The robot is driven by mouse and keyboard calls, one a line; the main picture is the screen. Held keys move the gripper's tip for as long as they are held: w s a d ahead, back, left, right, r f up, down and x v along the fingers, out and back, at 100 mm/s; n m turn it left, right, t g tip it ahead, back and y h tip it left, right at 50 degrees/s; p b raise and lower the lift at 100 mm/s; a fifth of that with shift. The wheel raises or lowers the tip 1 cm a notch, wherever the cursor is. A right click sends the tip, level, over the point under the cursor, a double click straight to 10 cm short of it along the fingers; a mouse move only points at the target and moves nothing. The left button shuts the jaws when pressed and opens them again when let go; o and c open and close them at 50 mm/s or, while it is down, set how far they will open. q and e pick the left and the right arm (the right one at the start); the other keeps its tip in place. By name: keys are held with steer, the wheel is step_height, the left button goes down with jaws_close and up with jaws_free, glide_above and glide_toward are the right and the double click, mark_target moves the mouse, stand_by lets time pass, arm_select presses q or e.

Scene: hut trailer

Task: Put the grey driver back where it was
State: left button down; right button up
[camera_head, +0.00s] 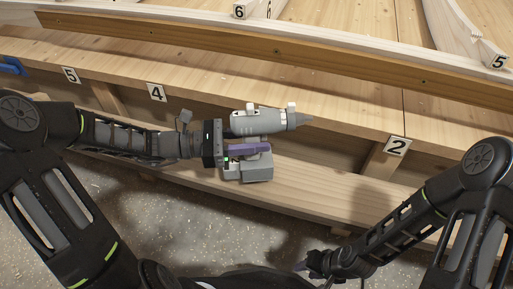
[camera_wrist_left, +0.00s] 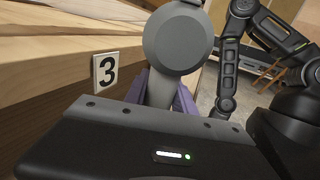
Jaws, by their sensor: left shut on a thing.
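The grey driver (camera_head: 262,122) is in my left gripper (camera_head: 250,149), its pointed nose toward the right and its block-like base down. The purple fingers are closed around its handle. In the left wrist view the driver's round grey back end (camera_wrist_left: 178,40) rises between the purple fingers. My right gripper (camera_head: 305,266) is low at the bottom middle, away from the driver, its jaws mostly hidden.
A blue object (camera_head: 12,66) lies at the left edge. The bench top behind the driver is clear.

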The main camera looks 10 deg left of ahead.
arm_select(q)
steer(key=shift+f+b, duration=0.55)
steer(key=shift+f, duration=1.15)
steer(key=c, duration=1)
jaws_free()
steer(key=shift+f, duration=0.1)
steer(key=shift+c, duration=0.2)
steer(key=shift+s+a+r, duration=0.1)
steer(key=shift+a+r, duration=0.1)
steer(key=shift+a, duration=0.3)
steer(key=p+v, duration=0.3)
steer(key=v, duration=0.8)
